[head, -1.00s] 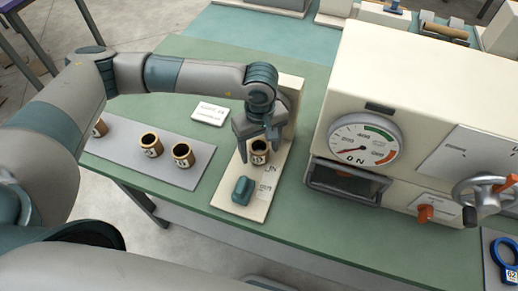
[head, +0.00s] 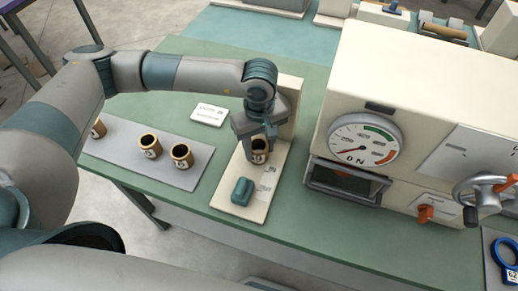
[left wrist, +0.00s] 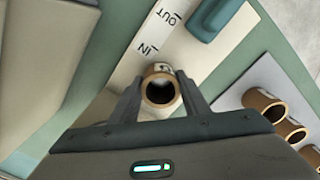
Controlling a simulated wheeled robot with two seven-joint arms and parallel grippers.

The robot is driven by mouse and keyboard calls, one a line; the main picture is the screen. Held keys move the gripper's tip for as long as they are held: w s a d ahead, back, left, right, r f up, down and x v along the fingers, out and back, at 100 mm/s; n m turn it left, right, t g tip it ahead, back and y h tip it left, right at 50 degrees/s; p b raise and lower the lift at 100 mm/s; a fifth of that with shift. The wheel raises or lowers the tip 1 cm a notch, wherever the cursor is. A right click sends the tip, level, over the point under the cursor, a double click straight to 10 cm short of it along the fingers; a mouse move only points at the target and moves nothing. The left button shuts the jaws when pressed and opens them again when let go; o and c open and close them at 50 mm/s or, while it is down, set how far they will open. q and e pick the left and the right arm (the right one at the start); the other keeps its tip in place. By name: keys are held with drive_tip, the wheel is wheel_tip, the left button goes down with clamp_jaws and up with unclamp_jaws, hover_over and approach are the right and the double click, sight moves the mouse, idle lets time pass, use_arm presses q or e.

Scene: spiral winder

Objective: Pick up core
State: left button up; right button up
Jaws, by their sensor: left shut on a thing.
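A brown tube-shaped core (head: 259,151) with a white number label stands upright on the cream board (head: 233,205), near the "IN" mark. My left gripper (head: 256,136) reaches down over it from above and is shut on it. In the left wrist view, the core (left wrist: 160,90) sits between the two fingers (left wrist: 160,92), with its open top facing the camera. Whether its base touches the board is hard to tell. My right gripper is not in view.
More cores (head: 182,156) stand on a grey strip (head: 165,172) at the left. A teal block (head: 242,190) sits on the board's front part. A white card (head: 209,114) lies behind. The cream machine with a dial (head: 364,139) stands close on the right.

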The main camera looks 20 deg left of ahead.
use_arm(q)
wheel_tip(320, 180, up, 9)
drive_tip(key=b, duration=0.3)
idle(0.6)
